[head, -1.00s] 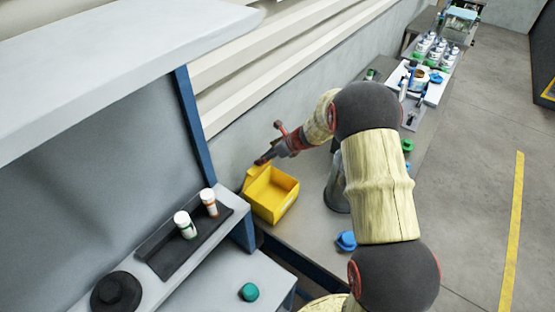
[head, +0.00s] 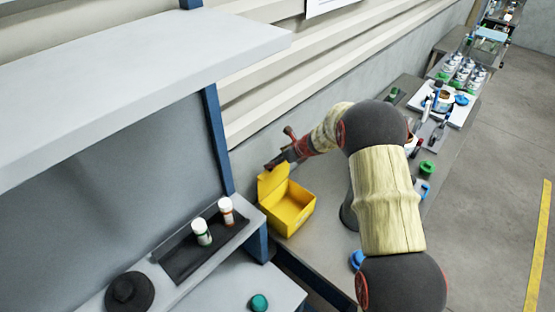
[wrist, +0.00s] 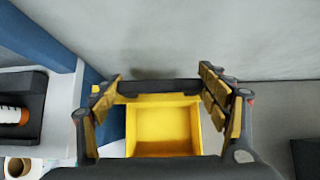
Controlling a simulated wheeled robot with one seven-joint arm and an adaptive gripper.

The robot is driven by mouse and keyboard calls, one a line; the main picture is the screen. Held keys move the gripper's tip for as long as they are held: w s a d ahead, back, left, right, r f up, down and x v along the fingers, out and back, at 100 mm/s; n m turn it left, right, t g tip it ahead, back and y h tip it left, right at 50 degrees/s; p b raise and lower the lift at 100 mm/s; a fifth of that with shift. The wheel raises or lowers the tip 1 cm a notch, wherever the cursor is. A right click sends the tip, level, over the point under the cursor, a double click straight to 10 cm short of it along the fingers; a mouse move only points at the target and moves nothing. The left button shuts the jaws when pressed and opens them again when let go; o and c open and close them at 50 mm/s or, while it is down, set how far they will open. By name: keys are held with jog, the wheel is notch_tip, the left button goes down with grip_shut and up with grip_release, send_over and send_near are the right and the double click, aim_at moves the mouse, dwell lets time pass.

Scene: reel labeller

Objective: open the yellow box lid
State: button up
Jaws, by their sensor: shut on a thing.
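The yellow box (head: 290,222) stands on the bench by the wall, with its inside showing. Its lid (head: 272,180) is raised, standing up along the box's far left side. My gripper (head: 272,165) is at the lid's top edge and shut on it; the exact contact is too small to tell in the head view.
A shelf with a black tray (head: 182,262) holding two bottles is left of the box. A blue post (head: 217,140) stands close by the box. A blue item (head: 357,259) and a green item (head: 427,168) lie on the bench. The wall is just behind my gripper.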

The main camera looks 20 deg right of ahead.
jog(key=o, duration=1.3)
jog(key=shift+w+r, duration=0.2)
jog(key=shift+r, duration=0.15)
jog(key=o, duration=0.4)
jog(key=shift+s+f, duration=0.15)
jog(key=shift+f, duration=0.1)
jog(key=v, duration=1.2)
